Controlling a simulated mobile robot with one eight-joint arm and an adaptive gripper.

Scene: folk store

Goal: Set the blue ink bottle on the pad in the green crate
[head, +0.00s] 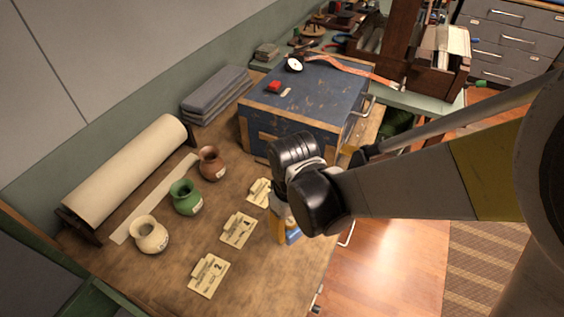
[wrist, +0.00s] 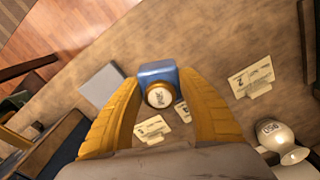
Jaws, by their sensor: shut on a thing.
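The blue ink bottle (wrist: 157,71), with a pale labelled cap, is between the two yellow fingers of my gripper (wrist: 159,84) in the wrist view. My gripper is shut on it. In the head view my gripper (head: 283,222) points down over the front edge of the wooden table, and a blue part of the bottle (head: 292,235) shows below it. I cannot tell whether the bottle touches the table. No green crate or pad shows clearly; a dark green shape (head: 396,122) behind my arm is too hidden to identify.
Paper tags (head: 238,229) and cream, green and brown jars (head: 186,197) stand left of my gripper. A paper roll (head: 128,172) and a blue chest (head: 300,100) stand behind. A flat grey square (wrist: 101,85) shows near the table edge in the wrist view.

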